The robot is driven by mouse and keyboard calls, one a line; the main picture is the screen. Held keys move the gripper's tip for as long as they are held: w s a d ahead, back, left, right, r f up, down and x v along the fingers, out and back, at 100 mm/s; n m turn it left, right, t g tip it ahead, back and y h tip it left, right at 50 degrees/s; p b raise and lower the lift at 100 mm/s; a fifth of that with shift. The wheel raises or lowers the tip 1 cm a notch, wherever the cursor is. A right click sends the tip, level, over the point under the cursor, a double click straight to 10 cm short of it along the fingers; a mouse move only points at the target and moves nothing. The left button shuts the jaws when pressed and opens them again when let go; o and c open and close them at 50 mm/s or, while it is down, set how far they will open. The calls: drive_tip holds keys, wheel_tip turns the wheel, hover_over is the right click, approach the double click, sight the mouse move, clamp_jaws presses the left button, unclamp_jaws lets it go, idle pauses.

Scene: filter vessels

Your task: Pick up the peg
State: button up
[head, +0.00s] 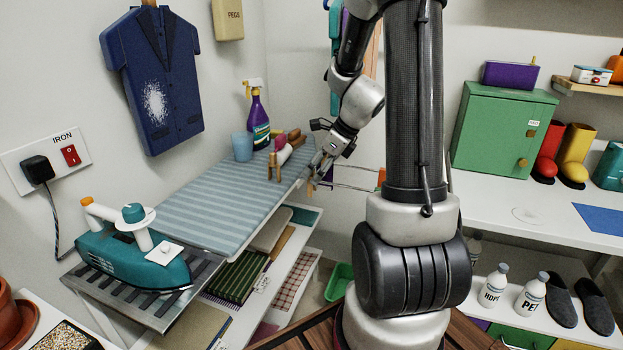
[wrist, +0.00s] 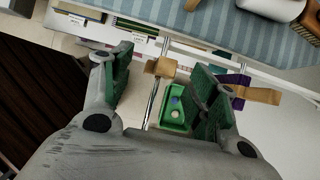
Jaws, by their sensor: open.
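A small wooden peg (wrist: 160,67) sits on a thin metal rail (wrist: 152,105) in the wrist view. It appears between my fingertips and beyond them, not gripped. My gripper (wrist: 163,80) is open, with one green-padded finger on each side of the peg in the picture. Another wooden piece (wrist: 262,95), perhaps a second peg, shows right of the right finger, partly hidden by it. In the head view my gripper (head: 318,166) is by the far right end of the ironing board, and a light wooden piece (head: 310,188) hangs just below it.
The striped ironing board (head: 215,205) carries a spray bottle (head: 257,118), a blue cup (head: 242,147) and small wooden items. A shelf with folded cloths (head: 240,275) lies below. A green tray (wrist: 174,115) lies under the rails. A purple item (wrist: 237,87) is beside the right finger.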

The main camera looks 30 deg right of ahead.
sight(315, 173)
drive_tip(key=x, duration=0.3)
drive_tip(key=shift+w+f, duration=0.15)
drive_tip(key=shift+f, duration=0.05)
drive_tip(key=c, duration=0.8)
